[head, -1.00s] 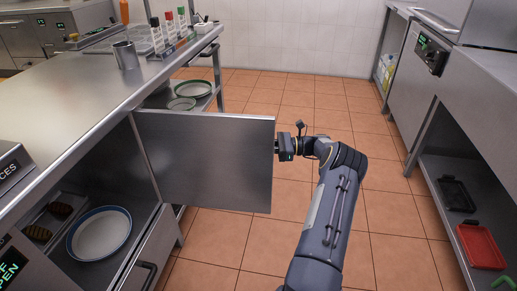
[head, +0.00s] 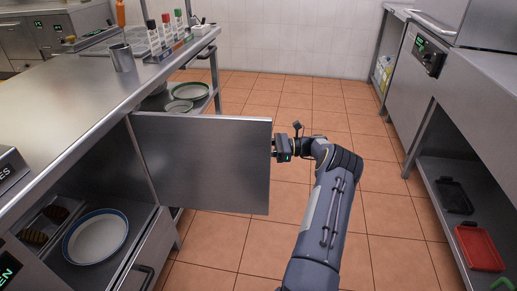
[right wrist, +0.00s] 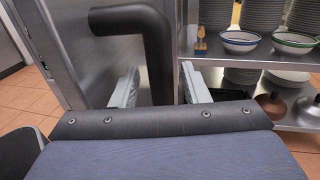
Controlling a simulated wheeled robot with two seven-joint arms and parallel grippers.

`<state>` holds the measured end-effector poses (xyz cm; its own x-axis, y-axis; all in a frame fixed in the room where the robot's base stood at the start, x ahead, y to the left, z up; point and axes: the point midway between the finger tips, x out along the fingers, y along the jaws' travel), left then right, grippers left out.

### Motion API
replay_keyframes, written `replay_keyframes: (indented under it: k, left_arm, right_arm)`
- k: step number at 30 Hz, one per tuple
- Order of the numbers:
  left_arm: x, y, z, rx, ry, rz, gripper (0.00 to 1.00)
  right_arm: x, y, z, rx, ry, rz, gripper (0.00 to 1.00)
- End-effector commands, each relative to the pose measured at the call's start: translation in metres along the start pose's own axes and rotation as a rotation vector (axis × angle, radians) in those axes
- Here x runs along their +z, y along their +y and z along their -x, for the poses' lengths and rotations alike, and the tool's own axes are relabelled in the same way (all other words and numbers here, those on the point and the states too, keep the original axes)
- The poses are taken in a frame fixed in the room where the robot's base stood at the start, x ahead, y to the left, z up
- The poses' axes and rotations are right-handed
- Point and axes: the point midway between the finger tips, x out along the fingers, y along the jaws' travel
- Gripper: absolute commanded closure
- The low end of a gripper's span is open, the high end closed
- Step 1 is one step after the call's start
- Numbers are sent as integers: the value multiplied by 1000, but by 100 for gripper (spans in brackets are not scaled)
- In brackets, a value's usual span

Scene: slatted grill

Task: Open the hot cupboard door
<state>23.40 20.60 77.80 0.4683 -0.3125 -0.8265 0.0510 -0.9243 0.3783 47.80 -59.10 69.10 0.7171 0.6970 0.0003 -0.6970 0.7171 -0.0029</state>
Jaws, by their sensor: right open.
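The cupboard door (head: 205,165), a flat steel panel, stands swung out from the left counter, with the cupboard's inside open to view. My right gripper (right wrist: 161,86) is at the door's far side; in the head view the door's right edge partly hides it. In the right wrist view a dark bent bar handle (right wrist: 157,50) on a steel panel runs down between my two grey fingers. The fingers are open, with gaps showing on both sides of the bar. My left gripper is in neither view.
A blue-rimmed white dish (head: 96,237) and a tray of brown food (head: 42,222) sit inside the cupboard. The steel counter (head: 60,105) lies above. Tiled floor (head: 300,225) is free around my right arm. A right-hand counter holds a red tray (head: 478,247) on its low shelf.

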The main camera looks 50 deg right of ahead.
Motion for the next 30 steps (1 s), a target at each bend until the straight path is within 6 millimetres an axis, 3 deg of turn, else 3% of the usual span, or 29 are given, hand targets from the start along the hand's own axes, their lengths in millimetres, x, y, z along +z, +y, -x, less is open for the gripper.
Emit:
replay_keyframes:
  k: [13, 30]
  left_arm:
    - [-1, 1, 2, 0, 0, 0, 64]
    - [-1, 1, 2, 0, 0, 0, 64]
  right_arm:
    - [-1, 0, 67, -1, 0, 1, 59]
    - [0, 0, 74, 1, 0, -1, 59]
